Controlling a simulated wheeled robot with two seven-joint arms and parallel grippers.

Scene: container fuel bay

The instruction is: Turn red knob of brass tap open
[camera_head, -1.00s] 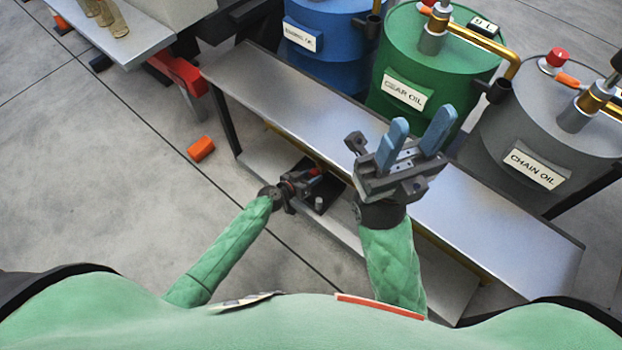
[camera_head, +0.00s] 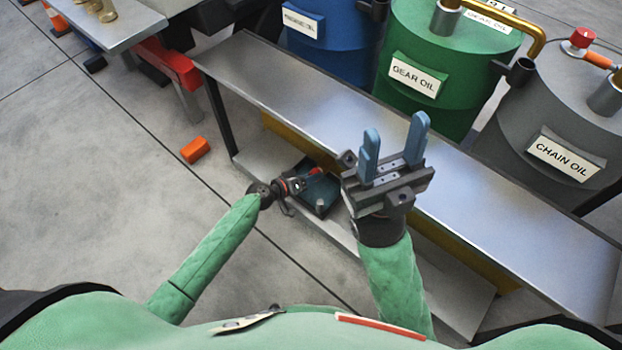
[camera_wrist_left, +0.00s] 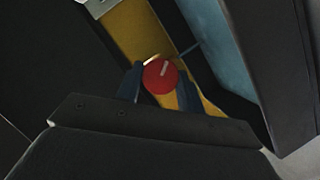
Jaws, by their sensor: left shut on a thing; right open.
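The red knob (camera_wrist_left: 160,77) shows in the left wrist view with a pale mark across its face. The two dark fingers of my left gripper (camera_wrist_left: 159,88) are on either side of it, shut on it. A small brass piece (camera_wrist_left: 151,60) of the tap shows behind the knob; the rest is hidden. In the head view my left gripper (camera_head: 305,182) is low, under the bench's front edge, with a bit of red at its tip. My right gripper (camera_head: 394,140) is open and empty, its blue fingers pointing up in front of the bench.
A metal bench (camera_head: 300,85) runs across the view, with a lower shelf (camera_head: 262,165) beneath. A dark teal tray (camera_head: 322,190) is beside my left gripper. Blue (camera_head: 335,50), green (camera_head: 445,55) and grey (camera_head: 535,105) drums stand behind. An orange block (camera_head: 195,150) lies on the floor.

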